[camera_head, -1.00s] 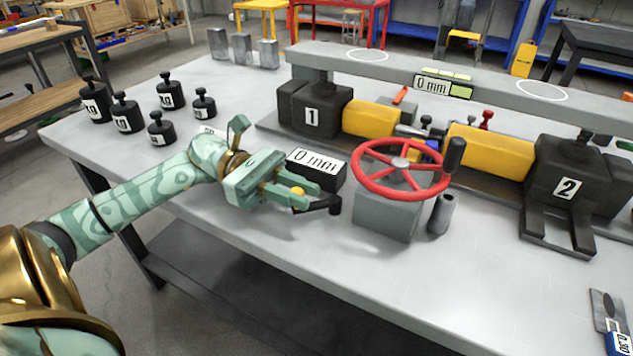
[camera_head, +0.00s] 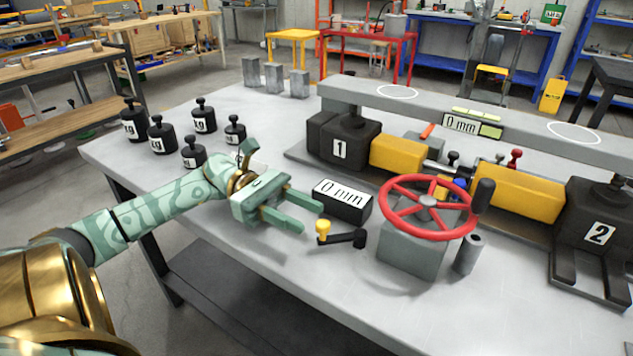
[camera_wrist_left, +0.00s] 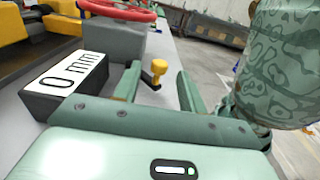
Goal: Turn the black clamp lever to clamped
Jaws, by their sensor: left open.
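The black clamp lever (camera_head: 345,239) is a short black arm with a yellow knob (camera_head: 323,229) at its left end. Its black pivot end is at the right, beside the grey block of the red handwheel. My left gripper (camera_head: 311,217) is open and empty. Its two green fingers point at the yellow knob, which stands just past the fingertips, seemingly apart from them. My right gripper is not in view.
A black box reading 0 mm (camera_head: 343,201) stands just behind the lever. The red handwheel (camera_head: 428,203) on its grey block and a grey cylinder (camera_head: 468,254) stand to the right. Several black weights (camera_head: 163,137) stand at the left. The tabletop in front is clear.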

